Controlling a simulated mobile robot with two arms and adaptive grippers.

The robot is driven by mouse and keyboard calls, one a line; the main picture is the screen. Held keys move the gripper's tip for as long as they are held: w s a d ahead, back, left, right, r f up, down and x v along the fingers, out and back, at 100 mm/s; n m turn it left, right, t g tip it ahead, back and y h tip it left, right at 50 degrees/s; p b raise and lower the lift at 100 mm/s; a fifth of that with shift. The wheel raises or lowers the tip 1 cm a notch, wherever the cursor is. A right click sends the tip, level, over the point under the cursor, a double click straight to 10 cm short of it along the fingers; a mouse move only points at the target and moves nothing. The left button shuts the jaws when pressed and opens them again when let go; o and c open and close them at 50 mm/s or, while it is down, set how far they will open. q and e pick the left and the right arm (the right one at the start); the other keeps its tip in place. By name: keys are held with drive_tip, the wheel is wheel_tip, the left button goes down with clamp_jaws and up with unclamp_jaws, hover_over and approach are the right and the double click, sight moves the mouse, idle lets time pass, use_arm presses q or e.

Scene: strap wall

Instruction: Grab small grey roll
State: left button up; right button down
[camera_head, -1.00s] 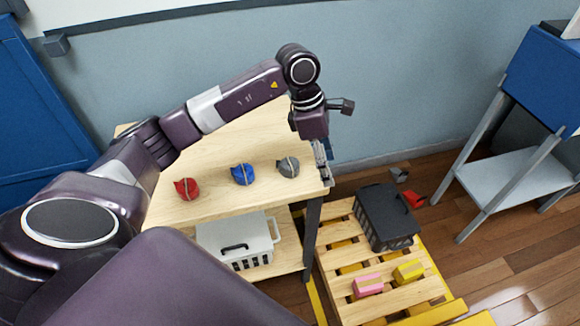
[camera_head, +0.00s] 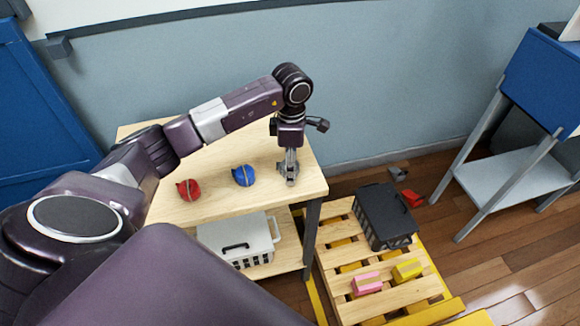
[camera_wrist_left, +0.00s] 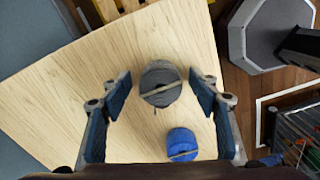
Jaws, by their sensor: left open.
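The small grey roll (camera_wrist_left: 160,83) lies on the wooden table (camera_wrist_left: 60,95) between my left gripper's two fingers in the left wrist view, with room on both sides. In the head view the roll is mostly hidden behind my left gripper (camera_head: 288,172), which points down over the table's right part. In the left wrist view the gripper (camera_wrist_left: 161,93) is open and empty. A blue roll (camera_head: 244,175) sits to the left of the grey one, and a red roll (camera_head: 189,189) further left. My right gripper is not in view.
A white basket (camera_head: 236,240) stands on the shelf under the table. To the right, a black crate (camera_head: 383,215) and pink (camera_head: 367,283) and yellow (camera_head: 408,270) blocks are on a pallet (camera_head: 342,270). A wall runs behind the table.

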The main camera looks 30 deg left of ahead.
use_arm(q)
drive_tip(key=c, duration=1.1)
drive_tip(key=shift+c, duration=0.3)
drive_tip(key=shift+r, duration=0.1)
